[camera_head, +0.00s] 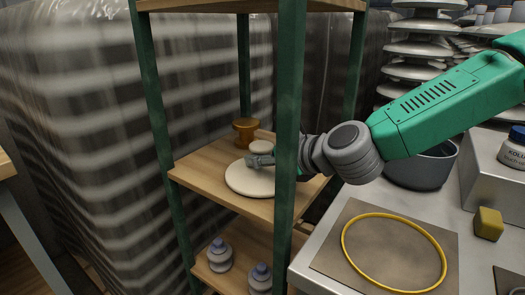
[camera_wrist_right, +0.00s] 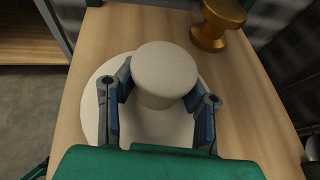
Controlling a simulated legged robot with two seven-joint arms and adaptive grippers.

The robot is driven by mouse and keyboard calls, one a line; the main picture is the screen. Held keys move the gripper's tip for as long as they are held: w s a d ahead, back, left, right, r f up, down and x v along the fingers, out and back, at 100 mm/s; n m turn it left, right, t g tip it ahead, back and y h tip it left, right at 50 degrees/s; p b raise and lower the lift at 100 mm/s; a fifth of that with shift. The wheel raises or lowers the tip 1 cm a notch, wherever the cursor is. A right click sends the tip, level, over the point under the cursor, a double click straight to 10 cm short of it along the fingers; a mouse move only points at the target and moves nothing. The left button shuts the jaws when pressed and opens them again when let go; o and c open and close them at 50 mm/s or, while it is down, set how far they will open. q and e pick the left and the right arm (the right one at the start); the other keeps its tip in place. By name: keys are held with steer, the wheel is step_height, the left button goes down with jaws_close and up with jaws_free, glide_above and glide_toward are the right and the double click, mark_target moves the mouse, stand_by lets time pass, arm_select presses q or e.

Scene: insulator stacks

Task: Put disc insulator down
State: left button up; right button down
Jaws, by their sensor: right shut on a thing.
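The disc insulator (camera_head: 246,181) is a cream disc with a round knob on top. It is at the middle wooden shelf (camera_head: 205,166) of a green-framed rack. My right gripper (camera_head: 262,160) reaches in past the front green post and is shut on the disc insulator's knob. In the right wrist view the disc insulator (camera_wrist_right: 166,76) has its knob between the two fingers (camera_wrist_right: 160,100), with the wide disc below, over the wood. I cannot tell whether the disc's underside touches the shelf. The post hides part of the shelf and disc. My left gripper is not in view.
A brown-orange spool-shaped piece (camera_head: 246,131) stands behind the disc on the same shelf; it also shows in the wrist view (camera_wrist_right: 217,25). Two grey insulators (camera_head: 220,255) are on the lower shelf. A bench with a yellow ring (camera_head: 394,217), dark pot (camera_head: 421,172) and yellow block (camera_head: 488,224) is at right.

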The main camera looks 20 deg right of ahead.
steer(key=shift+a+r, duration=0.15)
steer(key=shift+a, duration=0.2)
steer(key=c, duration=1)
jaws_free()
steer(key=shift+s+a, duration=0.1)
steer(key=shift+a, duration=0.05)
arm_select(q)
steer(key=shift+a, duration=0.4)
arm_select(e)
steer(key=shift+d, duration=0.2)
steer(key=p+v, duration=0.2)
steer(key=v, duration=0.4)
steer(key=shift+s+d+r, duration=0.1)
steer(key=shift+s+r, duration=0.05)
steer(key=shift+s, duration=0.05)
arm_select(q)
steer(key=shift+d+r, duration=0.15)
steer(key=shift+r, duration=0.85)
arm_select(e)
steer(key=shift+s+d, duration=0.2)
steer(key=shift+s, duration=0.2)
steer(key=shift+r, duration=0.1)
